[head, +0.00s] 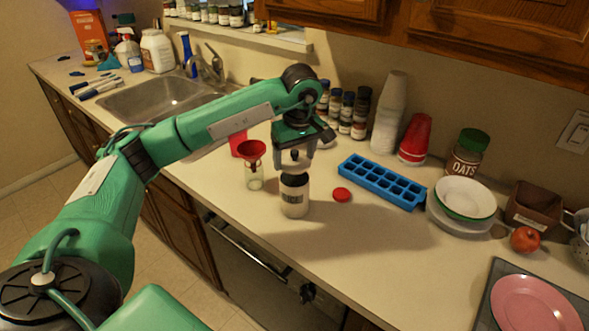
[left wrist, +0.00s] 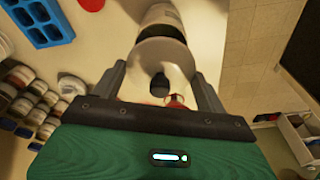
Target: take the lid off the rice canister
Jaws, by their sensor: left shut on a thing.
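The rice canister (head: 294,202) is a pale cylinder with a small label, standing upright on the counter; its side also shows at the top of the left wrist view (left wrist: 160,14). My left gripper (head: 294,160) is directly above it, pointing down. It is shut on the lid (left wrist: 163,58), a pale round disc with a dark knob, with one finger on each side of the rim. A dark band shows between the lid and the pale canister body, and the lid appears raised clear of it. The canister's inside is not clearly visible. My right gripper is not in view.
A jar with a red funnel (head: 251,150) stands close left of the canister. A flat red lid (head: 342,195) and a blue ice tray (head: 382,182) lie to the right. Spice jars (head: 347,112) stand behind. The counter in front right of the canister is clear.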

